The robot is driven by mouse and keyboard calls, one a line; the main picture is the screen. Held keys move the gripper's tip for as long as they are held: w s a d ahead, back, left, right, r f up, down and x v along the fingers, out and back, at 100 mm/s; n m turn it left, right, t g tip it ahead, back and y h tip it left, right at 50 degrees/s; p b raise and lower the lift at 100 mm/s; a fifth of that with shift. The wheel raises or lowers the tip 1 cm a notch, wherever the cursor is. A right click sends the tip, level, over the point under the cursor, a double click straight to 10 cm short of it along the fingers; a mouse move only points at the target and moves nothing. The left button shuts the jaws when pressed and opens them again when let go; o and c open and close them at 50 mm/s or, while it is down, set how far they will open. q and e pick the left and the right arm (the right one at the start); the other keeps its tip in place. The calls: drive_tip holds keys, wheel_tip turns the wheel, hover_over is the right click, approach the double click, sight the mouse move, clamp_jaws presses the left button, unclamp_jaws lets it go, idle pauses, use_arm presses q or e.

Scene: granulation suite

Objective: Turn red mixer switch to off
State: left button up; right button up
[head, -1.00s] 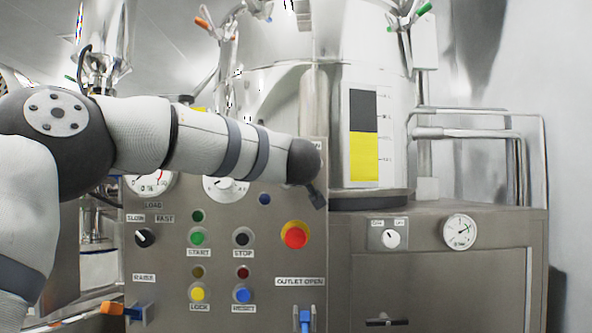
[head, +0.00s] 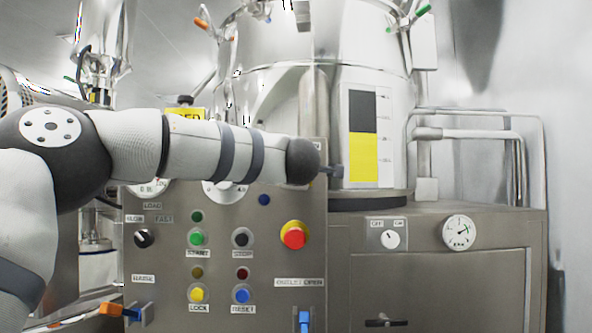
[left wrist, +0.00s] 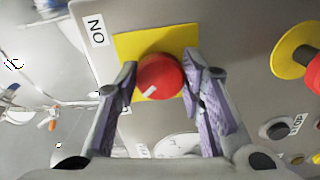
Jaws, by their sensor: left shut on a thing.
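The red mixer switch (left wrist: 160,77) is a round red knob with a white mark on a yellow plate (left wrist: 130,46) in the left wrist view. The white mark points to the lower left of that picture. My left gripper (left wrist: 161,72) is shut on the switch, with one purple-padded finger on each side. An "ON" label (left wrist: 96,31) shows upside down beside the plate. In the head view my left forearm and wrist cover the switch and fingers. My right gripper is in neither view.
The control panel (head: 165,262) carries a red emergency button (head: 294,235), green (head: 197,238), yellow (head: 198,294) and blue (head: 241,295) buttons, and a black knob (head: 144,238) below the arm. To the right are a white dial switch (head: 390,239) and a gauge (head: 459,232).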

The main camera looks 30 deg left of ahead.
use_arm(q)
drive_tip(key=shift+n, duration=0.6)
drive_tip(key=o, duration=1.1)
drive_tip(key=shift+o, duration=0.2)
drive_tip(key=v, duration=1.2)
drive_tip(key=shift+n, duration=0.3)
